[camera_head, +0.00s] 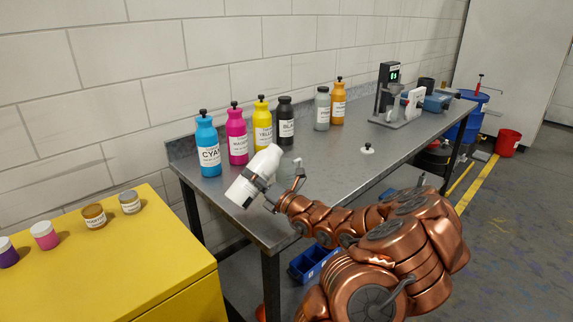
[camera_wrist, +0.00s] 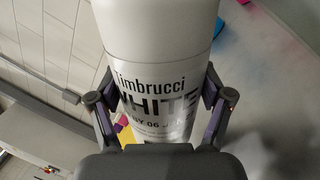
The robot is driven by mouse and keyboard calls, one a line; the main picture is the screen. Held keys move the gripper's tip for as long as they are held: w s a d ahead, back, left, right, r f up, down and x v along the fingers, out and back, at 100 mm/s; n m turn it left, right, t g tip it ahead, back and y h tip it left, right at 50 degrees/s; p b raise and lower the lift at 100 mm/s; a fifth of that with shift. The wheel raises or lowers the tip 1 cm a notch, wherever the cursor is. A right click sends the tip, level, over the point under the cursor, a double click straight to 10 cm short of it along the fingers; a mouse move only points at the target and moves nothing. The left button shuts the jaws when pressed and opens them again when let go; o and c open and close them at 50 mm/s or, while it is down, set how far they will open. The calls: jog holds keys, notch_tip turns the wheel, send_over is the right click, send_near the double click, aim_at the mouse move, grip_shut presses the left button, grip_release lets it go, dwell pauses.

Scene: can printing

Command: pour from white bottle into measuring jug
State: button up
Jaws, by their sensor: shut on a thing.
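The white bottle (camera_head: 266,161) is tilted above the near left end of the grey metal table, its top leaning up to the right. My gripper (camera_head: 256,181) is shut around it. In the wrist view the white bottle (camera_wrist: 155,35) fills the middle, with its "WHITE" label facing the camera and a finger of my gripper (camera_wrist: 160,105) on each side. Its mouth is out of that view. A white lid with a black knob (camera_head: 367,149) lies on the table.
Cyan (camera_head: 208,148), magenta (camera_head: 237,138), yellow (camera_head: 262,128), black (camera_head: 285,123), grey (camera_head: 322,109) and orange (camera_head: 338,104) bottles line the wall side of the table (camera_head: 325,166). The device (camera_head: 386,90) stands beyond. A yellow cabinet (camera_head: 130,255) holds small jars.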

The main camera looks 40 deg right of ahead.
aim_at(266, 162)
jog(key=shift+a+r+m+h+p, duration=0.15)
jog(key=shift+r+m+p, duration=0.05)
jog(key=shift+r+m, duration=0.3)
jog(key=shift+a+r+m+h+p, duration=0.15)
jog(key=shift+r+m+p, duration=0.05)
jog(key=shift+r+m, duration=0.3)
dwell(0.3)
jog(key=shift+a+m+t, duration=0.15)
jog(key=shift+m+t, duration=0.15)
jog(key=shift+m, duration=0.7)
dwell(1.0)
jog(key=shift+d+r+m+h+p, duration=0.3)
jog(key=shift+r+m+p, duration=0.4)
jog(key=shift+p, duration=1.05)
dwell(0.9)
jog(key=shift+f, duration=0.1)
